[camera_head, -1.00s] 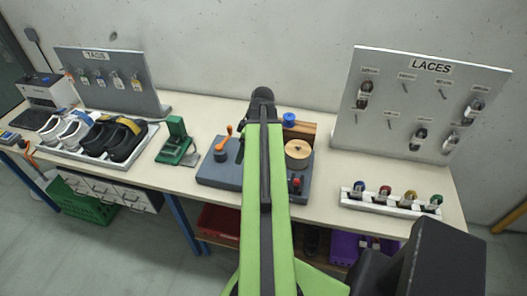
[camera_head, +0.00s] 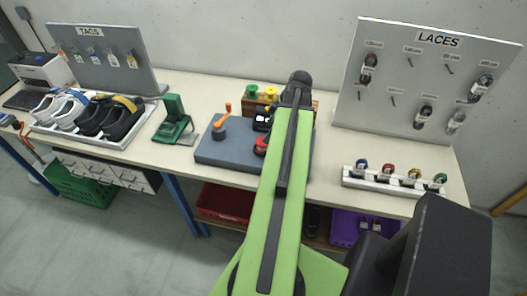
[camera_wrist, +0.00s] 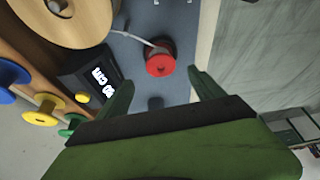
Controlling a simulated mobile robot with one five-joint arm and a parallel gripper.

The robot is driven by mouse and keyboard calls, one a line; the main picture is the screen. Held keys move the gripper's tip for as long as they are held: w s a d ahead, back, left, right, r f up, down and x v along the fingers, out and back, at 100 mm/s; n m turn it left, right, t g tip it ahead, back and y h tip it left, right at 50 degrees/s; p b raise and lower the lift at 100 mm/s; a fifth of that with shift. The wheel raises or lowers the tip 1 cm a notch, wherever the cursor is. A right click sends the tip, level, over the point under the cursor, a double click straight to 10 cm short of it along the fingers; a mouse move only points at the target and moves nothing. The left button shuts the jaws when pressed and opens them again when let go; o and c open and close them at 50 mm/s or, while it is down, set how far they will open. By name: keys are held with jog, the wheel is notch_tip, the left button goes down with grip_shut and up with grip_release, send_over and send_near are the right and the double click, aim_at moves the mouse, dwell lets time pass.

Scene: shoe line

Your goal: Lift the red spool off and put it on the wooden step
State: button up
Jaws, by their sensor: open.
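The red spool (camera_wrist: 160,65) stands on the grey base board (camera_wrist: 180,92) in the wrist view, with a pale lace running to it from the left. In the head view the red spool (camera_head: 261,146) shows beside my arm, partly covered. My gripper (camera_wrist: 160,79) is open and empty, its green fingertips on the near side of the red spool, one to each side. The wooden step (camera_wrist: 22,72) is at the left, with blue, yellow and green spools along it; it also shows at the back of the board in the head view (camera_head: 318,104). My arm hides part of it there.
A large wooden disc (camera_wrist: 70,22) and a black box with a length display (camera_wrist: 88,78) stand left of the red spool. An orange crank (camera_head: 221,122) is on the board.

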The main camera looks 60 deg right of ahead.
aim_at(263, 145)
jog(key=b+x, duration=0.1)
jog(key=x, duration=0.2)
jog(key=shift+f+b, duration=0.15)
jog(key=shift+b, duration=0.15)
jog(key=b+x, duration=0.4)
jog(key=x, duration=0.1)
jog(key=shift+f+b, duration=0.1)
jog(key=shift+b, duration=0.3)
grip_shut()
